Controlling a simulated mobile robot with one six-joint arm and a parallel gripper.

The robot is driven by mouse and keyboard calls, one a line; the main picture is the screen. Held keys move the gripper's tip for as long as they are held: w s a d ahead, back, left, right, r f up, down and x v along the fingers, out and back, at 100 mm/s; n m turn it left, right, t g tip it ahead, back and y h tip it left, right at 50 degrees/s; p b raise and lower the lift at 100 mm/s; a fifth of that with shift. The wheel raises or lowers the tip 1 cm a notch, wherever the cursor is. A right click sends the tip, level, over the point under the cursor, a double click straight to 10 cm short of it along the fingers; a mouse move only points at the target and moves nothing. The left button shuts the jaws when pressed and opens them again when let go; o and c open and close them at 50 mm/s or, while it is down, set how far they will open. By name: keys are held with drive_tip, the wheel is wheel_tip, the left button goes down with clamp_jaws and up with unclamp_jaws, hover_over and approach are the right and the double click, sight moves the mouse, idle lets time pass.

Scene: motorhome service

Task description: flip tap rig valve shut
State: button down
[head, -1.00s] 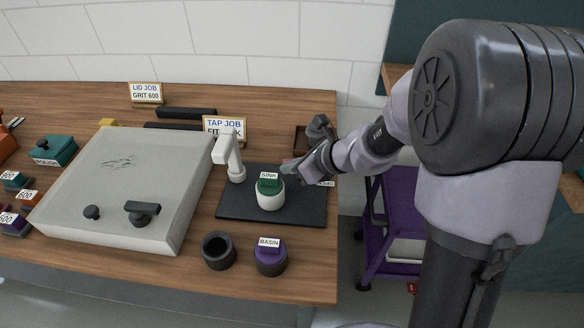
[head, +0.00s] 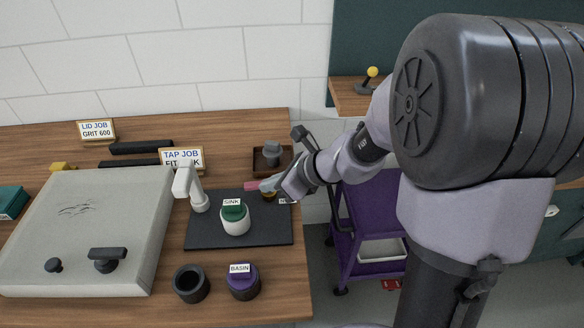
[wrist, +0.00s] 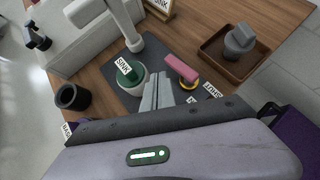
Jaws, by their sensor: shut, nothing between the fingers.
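The tap rig has a dark mat (head: 215,232) with a white tap (head: 190,188) and a white-and-green SINK piece (head: 235,220) on it. The rig valve has a pink lever (wrist: 181,68) on a brass-yellow base (wrist: 188,86); the lever also shows in the head view (head: 250,186). A SHUT label (wrist: 213,90) lies beside the base. My gripper (wrist: 157,80) is shut and empty, its fingertips low over the mat between the SINK piece and the valve. I cannot tell whether they touch the lever. In the head view my gripper (head: 270,184) partly covers the valve.
A brown tray (wrist: 212,62) with a grey part (wrist: 240,40) stands behind the valve. A dark cup (head: 191,284) and a purple BASIN piece (head: 243,282) stand in front of the mat. A large pale lid (head: 90,225) fills the left. A purple cart (head: 365,225) stands right of the bench.

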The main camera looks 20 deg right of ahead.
drive_tip(key=p+v, duration=0.3)
drive_tip(key=v, duration=0.6)
drive_tip(key=shift+s+d+r, duration=0.15)
drive_tip(key=shift+s+r, duration=0.05)
